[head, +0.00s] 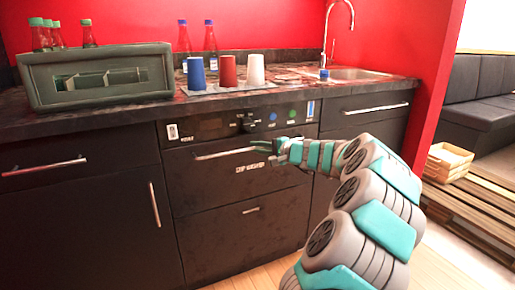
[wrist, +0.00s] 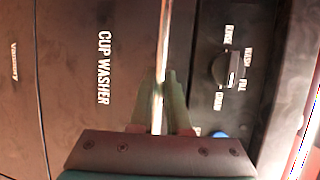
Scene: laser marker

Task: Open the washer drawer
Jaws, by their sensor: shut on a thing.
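The washer drawer (head: 215,188) is the dark front marked "CUP WASHER" in the middle of the counter, with a long silver bar handle (head: 225,153) along its top. It looks closed in the head view. My gripper (head: 268,146) is at the right end of this handle. In the wrist view the handle (wrist: 163,45) runs upright between the green fingers of my gripper (wrist: 158,105), which are shut on it. The "CUP WASHER" lettering (wrist: 103,67) shows left of the handle, and the control panel knob (wrist: 228,69) shows to its right.
On the counter stand a grey-green crate (head: 40,95), bottles (head: 210,42), and blue (head: 195,74), red (head: 228,71) and white (head: 256,70) cups. A sink (head: 345,74) is at the right. A lower drawer (head: 235,235) sits beneath. Wooden floor (head: 250,279) shows in front.

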